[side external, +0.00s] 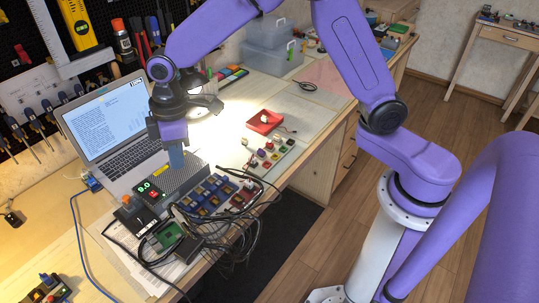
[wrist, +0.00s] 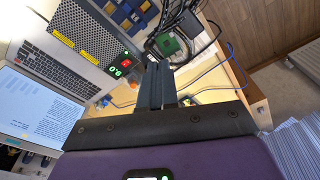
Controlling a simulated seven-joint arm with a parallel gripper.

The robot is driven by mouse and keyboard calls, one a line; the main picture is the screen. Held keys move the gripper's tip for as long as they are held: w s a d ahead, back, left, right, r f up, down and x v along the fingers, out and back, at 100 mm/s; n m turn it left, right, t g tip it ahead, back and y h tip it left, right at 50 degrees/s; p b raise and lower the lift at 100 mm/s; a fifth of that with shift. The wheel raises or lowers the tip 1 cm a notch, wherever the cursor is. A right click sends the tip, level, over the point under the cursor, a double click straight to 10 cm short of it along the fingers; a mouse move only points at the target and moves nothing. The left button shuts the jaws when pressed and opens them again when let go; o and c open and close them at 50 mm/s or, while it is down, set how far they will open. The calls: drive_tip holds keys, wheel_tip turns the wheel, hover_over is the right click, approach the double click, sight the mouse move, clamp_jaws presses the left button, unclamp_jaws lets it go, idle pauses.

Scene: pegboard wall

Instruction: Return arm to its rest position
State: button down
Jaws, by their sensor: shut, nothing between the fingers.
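My gripper (side external: 175,160) points down above the workbench, close over the grey power supply box (side external: 189,176) with a green lit display. I cannot tell from the side view whether its tip touches the box. In the wrist view my gripper's two dark fingers (wrist: 156,84) lie together with nothing between them. The power supply box (wrist: 90,33) and its red and green display show to the left of the fingers there. My purple arm reaches in from the right, bent high over the bench.
An open laptop (side external: 103,117) stands left of my gripper. Blue modules, a green circuit board (side external: 170,236) and tangled black cables (side external: 225,228) lie in front. A red tray (side external: 264,121) sits further back. Tools hang on the pegboard (side external: 95,12). Wooden floor (side external: 440,100) lies open right of the bench.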

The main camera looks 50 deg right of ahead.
drive_tip(key=s+d+r, duration=0.2)
drive_tip(key=s+d, duration=0.7)
drive_tip(key=s, duration=0.4)
drive_tip(key=s+d+r, duration=0.2)
drive_tip(key=s+d, duration=0.8)
drive_tip(key=s, duration=0.4)
drive_tip(key=shift+s+d+r+h, duration=0.25)
drive_tip(key=shift+s+d+h, duration=0.05)
drive_tip(key=shift+h, duration=0.1)
